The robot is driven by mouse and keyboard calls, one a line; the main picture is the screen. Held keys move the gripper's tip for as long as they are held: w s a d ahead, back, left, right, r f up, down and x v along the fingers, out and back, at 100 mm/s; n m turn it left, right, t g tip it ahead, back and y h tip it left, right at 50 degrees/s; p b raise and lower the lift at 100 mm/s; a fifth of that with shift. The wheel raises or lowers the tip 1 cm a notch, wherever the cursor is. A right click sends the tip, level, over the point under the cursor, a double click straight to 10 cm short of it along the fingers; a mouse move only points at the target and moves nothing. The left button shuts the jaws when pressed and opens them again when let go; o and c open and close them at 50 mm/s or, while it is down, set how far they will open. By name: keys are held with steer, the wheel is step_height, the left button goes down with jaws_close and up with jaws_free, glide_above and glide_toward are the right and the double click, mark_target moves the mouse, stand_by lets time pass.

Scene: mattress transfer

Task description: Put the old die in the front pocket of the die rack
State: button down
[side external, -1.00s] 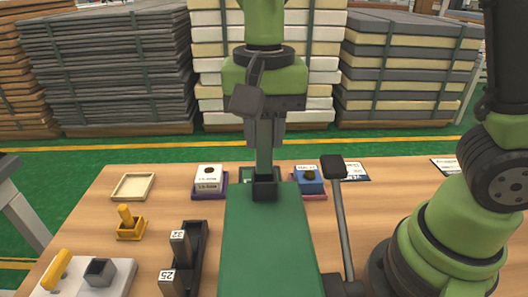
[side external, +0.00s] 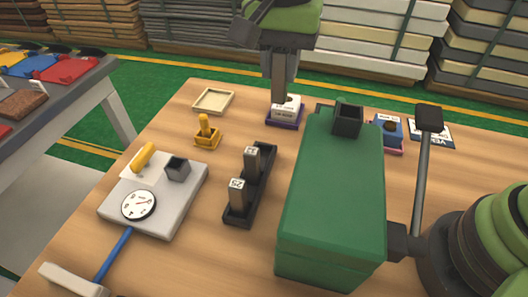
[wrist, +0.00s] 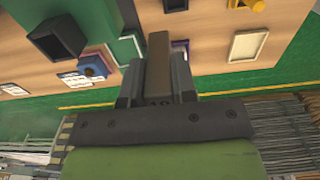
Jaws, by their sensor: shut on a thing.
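My gripper (side external: 281,88) is shut on the old die, a grey-brown bar (wrist: 158,62) held between both fingers in the wrist view. The dark die rack (side external: 262,183) lies on the table between the gauge plate and the press, nearer the camera than my gripper. Two grey numbered dies stand upright in it, one at the back (side external: 252,158) and one towards the front (side external: 237,192). The pocket openings are too small to make out.
The green press (side external: 330,200) with an empty black socket (side external: 347,118) and a long lever stands right of the rack. A gauge plate (side external: 160,205), yellow stamp (side external: 207,133) and cream tray (side external: 213,101) are to the left. A blue box (side external: 388,130) sits behind the press.

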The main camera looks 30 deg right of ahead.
step_height(320, 180, down, 4)
steer(key=w+a, duration=0.2)
glide_toward(263, 156)
steer(key=shift+f, duration=1.55)
steer(key=shift+f, duration=0.15)
steer(key=c, duration=0.9)
jaws_free()
step_height(263, 156, up, 12)
steer(key=shift+r, duration=0.2)
